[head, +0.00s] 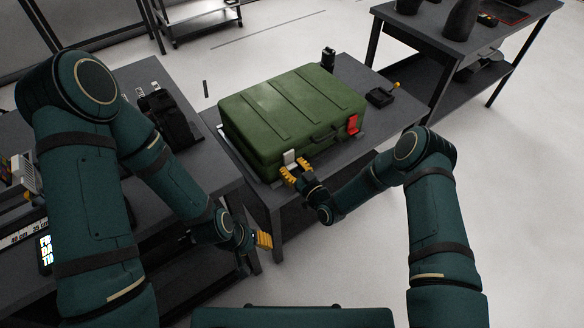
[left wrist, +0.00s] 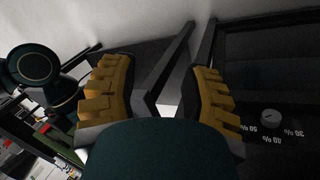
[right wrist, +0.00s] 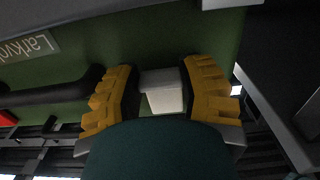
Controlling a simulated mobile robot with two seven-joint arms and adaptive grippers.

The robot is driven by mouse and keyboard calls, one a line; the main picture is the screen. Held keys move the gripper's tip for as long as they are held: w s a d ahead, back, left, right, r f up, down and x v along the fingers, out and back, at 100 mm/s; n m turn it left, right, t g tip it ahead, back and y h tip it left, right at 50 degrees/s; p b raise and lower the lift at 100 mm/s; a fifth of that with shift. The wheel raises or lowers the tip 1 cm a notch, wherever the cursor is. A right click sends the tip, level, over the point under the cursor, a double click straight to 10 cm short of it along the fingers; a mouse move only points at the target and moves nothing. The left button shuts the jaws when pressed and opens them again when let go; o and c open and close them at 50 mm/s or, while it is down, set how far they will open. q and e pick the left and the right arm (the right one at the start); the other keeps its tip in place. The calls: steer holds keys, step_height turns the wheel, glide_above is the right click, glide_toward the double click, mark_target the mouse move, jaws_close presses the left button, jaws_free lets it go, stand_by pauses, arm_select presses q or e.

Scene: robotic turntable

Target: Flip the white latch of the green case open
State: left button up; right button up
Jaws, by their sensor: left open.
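The green case (head: 290,105) lies flat on a dark table, its handle side toward me. Its white latch (head: 289,157) is at the left of that front side, and the latch also shows in the right wrist view (right wrist: 162,92). My right gripper (head: 296,174) is at the latch, with one yellow finger on each side of it; I cannot tell whether the fingers press on it. A red latch (head: 353,124) is at the right of the same side. My left gripper (head: 264,240) is open and empty, low and away from the case.
The case's table (head: 390,112) has free room at its right, with a small black box (head: 380,97) there. A second dark table with a black item (head: 170,118) stands at the left. Another table (head: 400,18) stands at the back right.

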mark_target(293, 168)
steer(key=g+h+p, duration=0.1)
steer(key=p, duration=0.1)
steer(key=s+d+r+g+h+p, duration=0.1)
steer(key=g+p, duration=0.1)
steer(key=shift+s+r, duration=0.25)
steer(key=shift+s, duration=0.05)
steer(key=g+h+p, duration=0.1)
steer(key=s+r+g+h+p, duration=0.1)
steer(key=g+p, duration=0.1)
steer(key=shift+d+r, duration=0.15)
steer(key=shift+d, duration=0.25)
steer(key=shift+s+d+r+g+h+p, duration=0.2)
steer(key=shift+r+g+h+p, duration=0.3)
steer(key=shift+g+h, duration=0.45)
steer(key=shift+s+d+r+g+h+p, duration=0.15)
steer(key=shift+r+g+h+p, duration=0.35)
steer(key=shift+g, duration=0.6)
steer(key=shift+s+d+r+g+h+p, duration=0.1)
steer(key=shift+s+r+g+h+p, duration=0.2)
steer(key=shift+r+g+h, duration=0.5)
steer(key=shift+f+g+h, duration=0.25)
steer(key=shift+g, duration=0.1)
steer(key=o, duration=0.9)
steer(key=shift+w+r, duration=0.1)
